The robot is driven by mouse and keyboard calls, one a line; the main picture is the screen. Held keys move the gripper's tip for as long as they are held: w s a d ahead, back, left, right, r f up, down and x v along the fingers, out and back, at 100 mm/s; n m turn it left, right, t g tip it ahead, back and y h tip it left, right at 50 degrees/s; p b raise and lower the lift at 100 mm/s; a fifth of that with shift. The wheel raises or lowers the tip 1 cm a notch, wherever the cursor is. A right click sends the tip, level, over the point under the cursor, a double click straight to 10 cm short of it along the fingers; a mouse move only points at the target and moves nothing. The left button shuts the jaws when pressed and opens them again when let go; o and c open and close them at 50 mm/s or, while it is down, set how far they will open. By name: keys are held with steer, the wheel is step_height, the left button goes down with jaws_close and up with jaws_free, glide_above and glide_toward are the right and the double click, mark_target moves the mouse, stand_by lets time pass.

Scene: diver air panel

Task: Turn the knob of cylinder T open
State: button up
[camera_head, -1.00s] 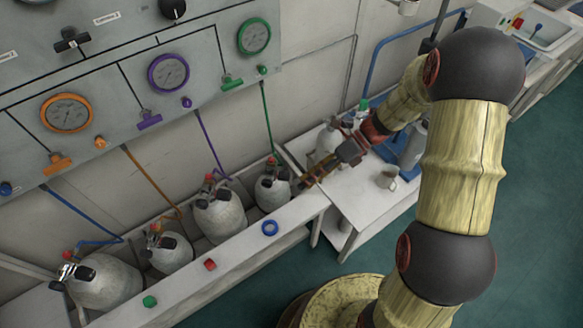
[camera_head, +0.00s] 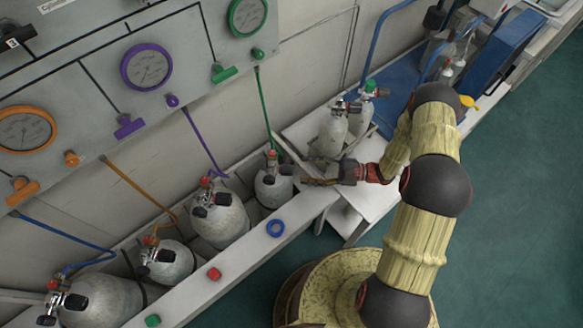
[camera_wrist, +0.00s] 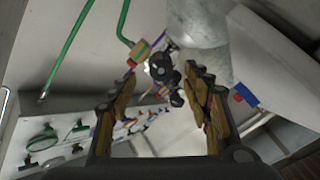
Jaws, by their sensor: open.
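Several pale grey cylinders with black knobs are in view, and no label that I can read marks which is T. The one on the green hose (camera_head: 274,187) stands at the right end of the trough. My gripper (camera_head: 311,172) is open and empty just to its right, pointing at its valve. In the wrist view my gripper (camera_wrist: 161,68) has a round black knob (camera_wrist: 160,66) of this cylinder showing between its fingertips, seemingly still ahead of them. The green-hose cylinder body (camera_wrist: 200,25) fills the top centre there. Whether the fingers touch anything is unclear.
Other cylinders with purple (camera_head: 219,220), orange (camera_head: 170,262) and blue (camera_head: 100,300) hoses stand to the left. Two more cylinders (camera_head: 333,132) stand on the white table behind my gripper. The trough's front ledge (camera_head: 245,250) carries coloured caps. The gauge panel (camera_head: 90,100) is above.

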mark_target(291, 170)
steer(key=shift+w+a+b, duration=0.2)
steer(key=shift+a+b, duration=0.2)
steer(key=shift+a, duration=1.15)
steer(key=shift+w+a+b, duration=0.2)
steer(key=shift+a+b, duration=0.15)
steer(key=shift+a, duration=1.2)
steer(key=shift+c, duration=1.1)
steer(key=c, duration=0.9)
steer(key=shift+c, duration=0.2)
